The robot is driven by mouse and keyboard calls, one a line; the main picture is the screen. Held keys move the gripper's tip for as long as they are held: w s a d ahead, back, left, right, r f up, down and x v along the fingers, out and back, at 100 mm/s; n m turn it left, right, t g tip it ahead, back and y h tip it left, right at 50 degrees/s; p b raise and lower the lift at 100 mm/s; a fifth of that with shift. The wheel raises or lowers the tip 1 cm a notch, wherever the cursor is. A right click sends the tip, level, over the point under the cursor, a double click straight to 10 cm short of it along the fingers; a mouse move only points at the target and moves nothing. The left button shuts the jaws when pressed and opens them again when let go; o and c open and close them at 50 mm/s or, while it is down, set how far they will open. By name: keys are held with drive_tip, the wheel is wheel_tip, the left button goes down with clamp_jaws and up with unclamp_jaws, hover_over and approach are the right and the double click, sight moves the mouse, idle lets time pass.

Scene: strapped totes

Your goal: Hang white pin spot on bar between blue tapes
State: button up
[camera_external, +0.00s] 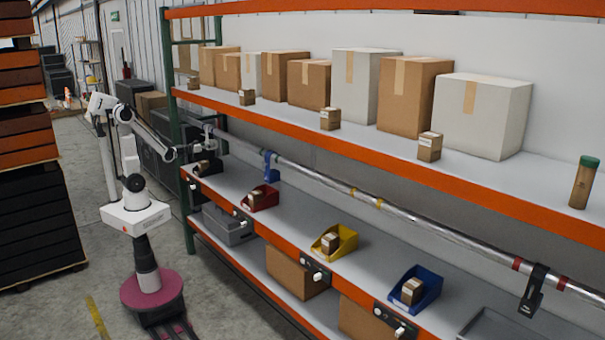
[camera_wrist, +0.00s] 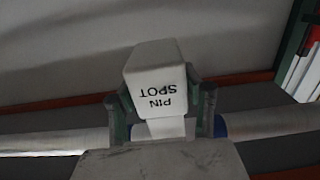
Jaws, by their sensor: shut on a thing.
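The white pin spot (camera_wrist: 155,85), lettered PIN SPOT upside down, is between the two fingers of my gripper (camera_wrist: 162,100) in the wrist view. My gripper is shut on it. The metal bar (camera_wrist: 270,121) runs across behind it. Blue tape (camera_wrist: 220,126) shows on the bar just right of the fingers; a sliver of blue shows by the left finger. The pin spot lines up between them, but I cannot tell whether its hook sits on the bar. In the external view my gripper (camera_external: 205,143) is at the bar's far left end, small and partly hidden.
A blue fixture (camera_external: 270,167) hangs on the bar to the right. Yellow tapes (camera_external: 379,203) and red tapes (camera_external: 516,263) mark it further on, with a black fixture (camera_external: 533,290) between the reds. Coloured bins (camera_external: 334,242) stand below; boxes (camera_external: 415,93) fill the shelf above.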

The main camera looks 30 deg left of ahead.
drive_tip(key=o, duration=1.4)
drive_tip(key=shift+c, duration=0.2)
